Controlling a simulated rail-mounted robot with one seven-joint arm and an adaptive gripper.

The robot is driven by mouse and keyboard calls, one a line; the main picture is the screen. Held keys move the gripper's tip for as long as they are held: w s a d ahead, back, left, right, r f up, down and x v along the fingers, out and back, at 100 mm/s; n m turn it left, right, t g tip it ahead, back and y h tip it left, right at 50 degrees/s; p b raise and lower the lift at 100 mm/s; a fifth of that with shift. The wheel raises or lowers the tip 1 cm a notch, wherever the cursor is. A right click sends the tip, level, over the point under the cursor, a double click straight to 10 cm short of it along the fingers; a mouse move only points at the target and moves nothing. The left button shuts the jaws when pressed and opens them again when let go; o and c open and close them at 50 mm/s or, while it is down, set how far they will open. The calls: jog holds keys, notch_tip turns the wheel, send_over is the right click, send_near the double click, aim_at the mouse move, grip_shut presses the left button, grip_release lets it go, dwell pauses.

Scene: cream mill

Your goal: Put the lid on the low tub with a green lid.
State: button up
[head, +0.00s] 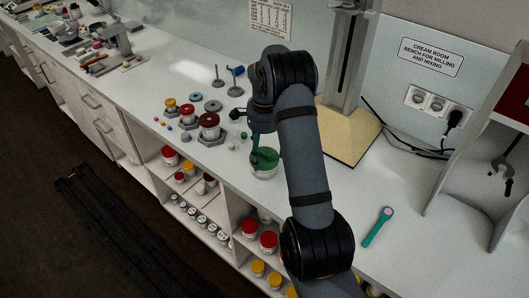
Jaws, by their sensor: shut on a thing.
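The low tub (264,173) is clear and stands on the bench near its front edge, left of my arm. The green lid (266,157) is at the tub's mouth and looks tilted. I cannot tell whether it is seated on the rim. My gripper (256,148) points down over the tub and is shut on the green lid. My arm hides part of the gripper and the right side of the tub.
Red-topped jars (209,121) and small weights stand left of the tub. A green-handled tool (378,226) lies to the right on clear bench. A stand on a tan base (350,136) is behind my arm. Shelves below hold several jars.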

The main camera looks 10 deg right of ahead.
jog(key=shift+f+b, duration=0.15)
jog(key=shift+b, duration=0.15)
dwell(0.4)
jog(key=o, duration=0.9)
jog(key=shift+o, duration=0.4)
jog(key=shift+r+p, duration=2.6)
jog(key=shift+r, duration=0.95)
jog(key=shift+f, duration=0.15)
